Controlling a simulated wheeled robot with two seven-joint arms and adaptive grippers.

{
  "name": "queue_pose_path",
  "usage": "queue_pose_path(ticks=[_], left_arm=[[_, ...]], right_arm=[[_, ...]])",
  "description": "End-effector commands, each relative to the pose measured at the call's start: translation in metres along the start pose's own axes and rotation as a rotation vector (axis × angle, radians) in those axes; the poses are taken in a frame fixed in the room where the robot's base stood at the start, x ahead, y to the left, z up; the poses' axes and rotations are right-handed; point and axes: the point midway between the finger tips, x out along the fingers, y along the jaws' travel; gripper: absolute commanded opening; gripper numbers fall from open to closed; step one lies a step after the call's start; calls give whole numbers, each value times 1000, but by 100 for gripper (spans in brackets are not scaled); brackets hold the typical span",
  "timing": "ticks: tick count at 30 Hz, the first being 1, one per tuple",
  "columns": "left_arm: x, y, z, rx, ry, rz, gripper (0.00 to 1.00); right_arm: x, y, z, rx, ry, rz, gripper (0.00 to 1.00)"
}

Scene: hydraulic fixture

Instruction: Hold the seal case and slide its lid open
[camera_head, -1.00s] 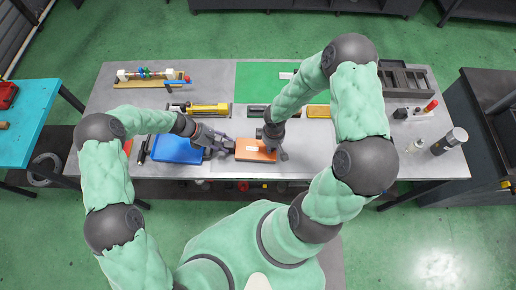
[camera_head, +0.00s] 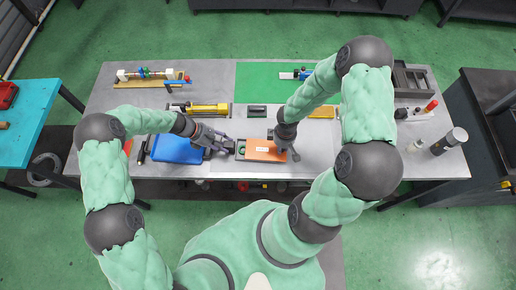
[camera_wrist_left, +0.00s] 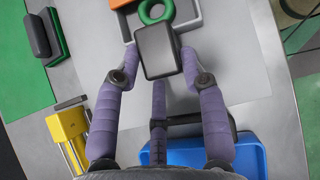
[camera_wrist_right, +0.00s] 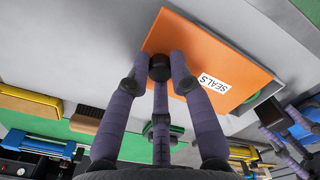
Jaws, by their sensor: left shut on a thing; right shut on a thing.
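The seal case (camera_head: 240,157) lies near the front edge of the table. Its orange lid (camera_head: 262,151) is displaced to the right, so the left end stands open. A green ring (camera_wrist_left: 155,12) shows inside that end. My left gripper (camera_head: 229,148) is shut on the dark block (camera_wrist_left: 158,52) at the case's left end. My right gripper (camera_head: 284,152) is shut on the black knob (camera_wrist_right: 160,68) on the lid. In the right wrist view the orange lid (camera_wrist_right: 205,58) carries a white "SEALS" label (camera_wrist_right: 214,83).
A blue tray (camera_head: 177,149) lies left of the case, under my left forearm. A yellow cylinder (camera_head: 208,108) and a small dark block (camera_head: 257,111) lie behind. A green mat (camera_head: 262,75) is at the back. A grey rack (camera_head: 413,77) and bottles stand at the right.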

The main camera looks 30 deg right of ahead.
Motion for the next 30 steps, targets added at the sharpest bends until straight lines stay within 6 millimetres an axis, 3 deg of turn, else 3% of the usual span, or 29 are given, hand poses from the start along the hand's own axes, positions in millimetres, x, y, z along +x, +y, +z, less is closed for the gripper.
queue_pose_path(ticks=[30], left_arm=[[0, 0, -1, 2, 2, 1, 0]], right_arm=[[0, 22, 39, 3, -2, 1, 0]])
